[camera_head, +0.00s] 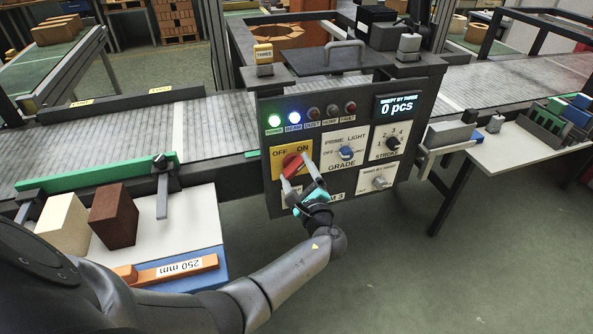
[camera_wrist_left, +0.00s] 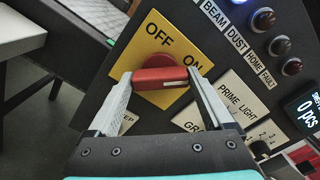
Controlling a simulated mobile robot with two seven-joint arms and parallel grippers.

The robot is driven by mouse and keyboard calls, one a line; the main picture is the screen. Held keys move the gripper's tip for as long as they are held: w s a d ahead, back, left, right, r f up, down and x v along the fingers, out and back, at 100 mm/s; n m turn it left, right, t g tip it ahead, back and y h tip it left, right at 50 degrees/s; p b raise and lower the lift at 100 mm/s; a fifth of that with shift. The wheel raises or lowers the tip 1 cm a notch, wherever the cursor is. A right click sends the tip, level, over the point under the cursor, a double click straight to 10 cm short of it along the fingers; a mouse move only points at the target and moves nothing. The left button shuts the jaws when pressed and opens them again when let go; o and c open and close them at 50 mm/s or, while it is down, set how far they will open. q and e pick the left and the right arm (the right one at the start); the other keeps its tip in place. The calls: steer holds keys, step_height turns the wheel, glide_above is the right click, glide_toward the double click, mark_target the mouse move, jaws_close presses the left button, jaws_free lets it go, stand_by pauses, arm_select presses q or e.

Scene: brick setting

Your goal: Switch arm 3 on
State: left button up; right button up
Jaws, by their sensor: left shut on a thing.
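A red rotary switch handle (camera_head: 292,163) sits on a yellow plate (camera_head: 278,163) marked OFF and ON, at the lower left of the dark control panel (camera_head: 270,195). My left gripper (camera_head: 294,176) is shut on the red handle. In the left wrist view the red handle (camera_wrist_left: 160,77) lies between the two fingers of my left gripper (camera_wrist_left: 160,82), one at each end. The green POWER lamp (camera_head: 274,121) and the blue-white BEAM lamp (camera_head: 294,118) are lit. The display (camera_head: 398,106) reads 0 pcs. The label below the switch is partly hidden by my gripper. My right gripper is not in view.
A GRADE knob (camera_head: 346,153), a STROKE knob (camera_head: 392,143) and a lower grey knob (camera_head: 380,182) are close to the right. A side table (camera_head: 205,225) with blocks and an orange 250 mm bar (camera_head: 178,270) stands left.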

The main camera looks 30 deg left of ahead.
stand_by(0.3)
arm_select(q)
steer(key=o, duration=1.1)
steer(key=shift+o, duration=0.2)
steer(key=shift+d, duration=0.1)
steer(key=p+v, duration=0.1)
steer(key=v, duration=1.4)
steer(key=shift+s, duration=0.15)
steer(key=s+f+n+g+h, duration=0.1)
steer(key=s+f+g+h, duration=0.45)
steer(key=f, duration=0.85)
steer(key=s+f+n+g+h, duration=0.1)
steer(key=s+f+h, duration=0.1)
steer(key=s+f, duration=0.85)
steer(key=s+f+n+g+h, duration=0.2)
steer(key=s+f+n, duration=0.4)
steer(key=s, duration=0.5)
steer(key=s+f+n+g+h, duration=0.2)
steer(key=s+f+n+h, duration=0.2)
steer(key=s+f, duration=0.5)
steer(key=s+d+n, duration=0.1)
steer(key=n, duration=0.1)
steer(key=shift+s+n, duration=0.35)
steer(key=shift+n, duration=0.05)
